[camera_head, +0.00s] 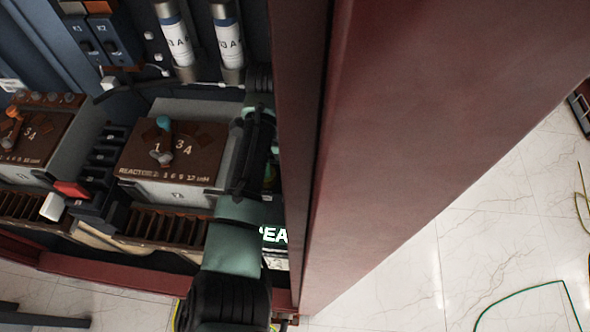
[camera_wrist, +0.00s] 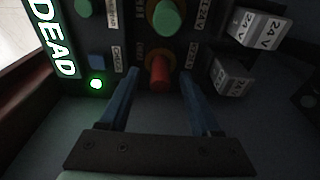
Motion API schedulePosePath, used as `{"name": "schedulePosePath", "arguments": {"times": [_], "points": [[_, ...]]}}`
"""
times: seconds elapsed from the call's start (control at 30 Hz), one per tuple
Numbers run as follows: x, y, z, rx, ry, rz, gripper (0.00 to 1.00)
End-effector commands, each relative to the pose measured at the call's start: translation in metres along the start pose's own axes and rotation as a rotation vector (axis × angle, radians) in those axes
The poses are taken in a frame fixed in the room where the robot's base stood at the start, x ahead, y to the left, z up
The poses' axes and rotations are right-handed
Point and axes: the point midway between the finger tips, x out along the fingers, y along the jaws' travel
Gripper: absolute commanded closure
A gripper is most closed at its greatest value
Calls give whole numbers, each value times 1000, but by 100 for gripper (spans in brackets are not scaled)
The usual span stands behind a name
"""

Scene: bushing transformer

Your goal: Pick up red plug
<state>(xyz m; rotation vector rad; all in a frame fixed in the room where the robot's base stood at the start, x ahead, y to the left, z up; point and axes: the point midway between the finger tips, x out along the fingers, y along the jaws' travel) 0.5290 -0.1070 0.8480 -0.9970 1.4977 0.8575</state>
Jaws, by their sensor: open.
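A red cylindrical piece (camera_wrist: 160,77) sticks out of a yellow-ringed mount on a dark panel in the wrist view. It looks like the red plug. My gripper (camera_wrist: 162,95) is open, with one blue finger on each side of it; I cannot tell if either touches. In the head view my arm hides the red cylinder, and my fingers cannot be made out. A separate red block (camera_head: 71,190) sits at the left of the cabinet, beside a white block (camera_head: 52,207).
A green knob (camera_wrist: 165,18) is just above the red piece. White 24 V blocks (camera_wrist: 232,76) stand to the right, and a lit DEAD sign (camera_wrist: 54,38) to the left. In the head view, the reddish cabinet wall (camera_head: 400,130) rises close to my arm's right.

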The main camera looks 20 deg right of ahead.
Motion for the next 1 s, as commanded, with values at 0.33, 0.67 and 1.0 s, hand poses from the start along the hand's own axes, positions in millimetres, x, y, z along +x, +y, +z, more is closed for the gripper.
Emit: {"name": "schedulePosePath", "arguments": {"times": [0.33,0.67,1.0], "points": [[0,0,0,0,0,1,74],[-1,0,0,0,0,0,100],[-17,-1,-3,2,0,-3,100]]}}
